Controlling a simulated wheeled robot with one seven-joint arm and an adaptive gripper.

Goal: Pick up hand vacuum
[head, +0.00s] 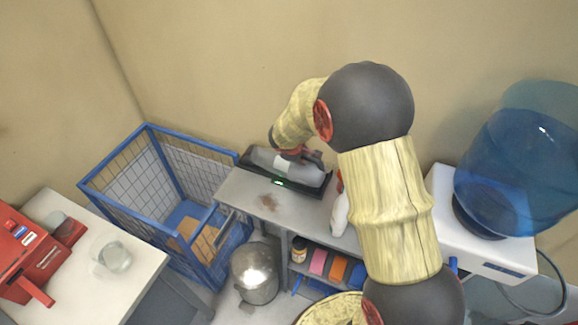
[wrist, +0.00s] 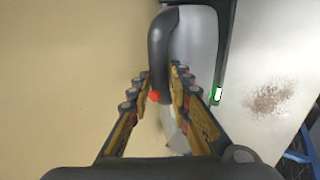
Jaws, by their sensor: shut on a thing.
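The hand vacuum (head: 270,161), with a grey body and a dark handle, lies on a black base (head: 311,190) with a small green light, on top of the grey rack at the wall. In the wrist view the hand vacuum (wrist: 196,45) shows its dark curved handle and a red button. My gripper (head: 300,154) reaches down onto it from above. In the wrist view my gripper (wrist: 160,73) has one finger on each side of the handle and is shut on it. My arm hides part of the rack in the head view.
A white bottle (head: 340,213) stands on the rack to the right, close to my arm. A blue wire cart (head: 150,215) is at the left. A blue water jug (head: 515,160) stands on a white unit at the right. A metal bin (head: 254,273) is below.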

